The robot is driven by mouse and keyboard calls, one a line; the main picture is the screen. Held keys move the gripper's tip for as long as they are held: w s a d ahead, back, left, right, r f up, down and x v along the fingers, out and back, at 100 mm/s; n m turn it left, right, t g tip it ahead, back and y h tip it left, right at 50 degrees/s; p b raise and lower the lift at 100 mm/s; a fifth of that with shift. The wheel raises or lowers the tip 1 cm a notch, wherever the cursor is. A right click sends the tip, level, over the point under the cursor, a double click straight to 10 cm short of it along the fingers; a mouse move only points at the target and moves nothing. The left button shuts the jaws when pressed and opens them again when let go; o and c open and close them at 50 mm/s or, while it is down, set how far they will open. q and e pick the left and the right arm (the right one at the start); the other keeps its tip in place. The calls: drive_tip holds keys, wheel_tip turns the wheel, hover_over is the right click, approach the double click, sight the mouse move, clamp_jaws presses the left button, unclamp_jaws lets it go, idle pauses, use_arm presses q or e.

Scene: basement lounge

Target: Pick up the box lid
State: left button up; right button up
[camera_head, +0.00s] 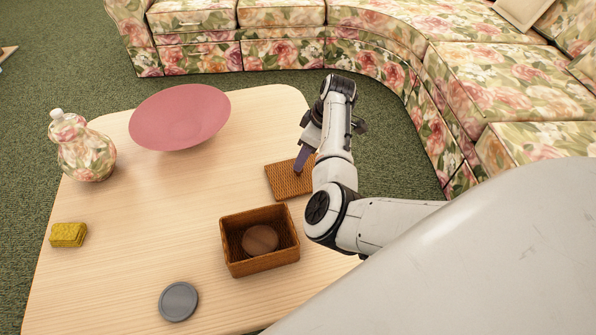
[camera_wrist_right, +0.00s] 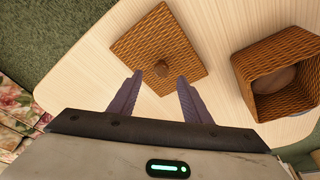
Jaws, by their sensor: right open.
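The box lid (camera_head: 283,181) is a flat square of brown woven wicker lying on the table, partly hidden behind my right arm in the head view. My right gripper (camera_head: 304,158) is over the lid. In the wrist view its two purple fingers (camera_wrist_right: 157,88) are spread apart on either side of the knob's line, with nothing between them. The open wicker box (camera_head: 261,269) stands nearer, with a round brown thing (camera_head: 260,240) inside. My left gripper is not in view.
The pale wooden table (camera_head: 130,245) also holds a pink bowl (camera_head: 180,117), a floral vase (camera_head: 82,148), a yellow block (camera_head: 68,235) and a grey disc (camera_head: 178,301). A floral sofa (camera_head: 400,50) curves behind. The table's middle left is clear.

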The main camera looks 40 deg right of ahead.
drive_tip(key=b+x, duration=0.2)
drive_tip(key=x, duration=0.2)
drive_tip(key=shift+a+f+b, duration=0.15)
drive_tip(key=shift+f+b, duration=0.2)
drive_tip(key=shift+f, duration=0.3)
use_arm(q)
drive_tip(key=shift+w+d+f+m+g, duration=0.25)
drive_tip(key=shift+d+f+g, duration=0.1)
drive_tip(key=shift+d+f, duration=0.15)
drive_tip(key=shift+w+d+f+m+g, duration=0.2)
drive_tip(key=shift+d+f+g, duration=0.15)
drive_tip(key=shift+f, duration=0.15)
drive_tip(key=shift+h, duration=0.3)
use_arm(e)
clamp_jaws()
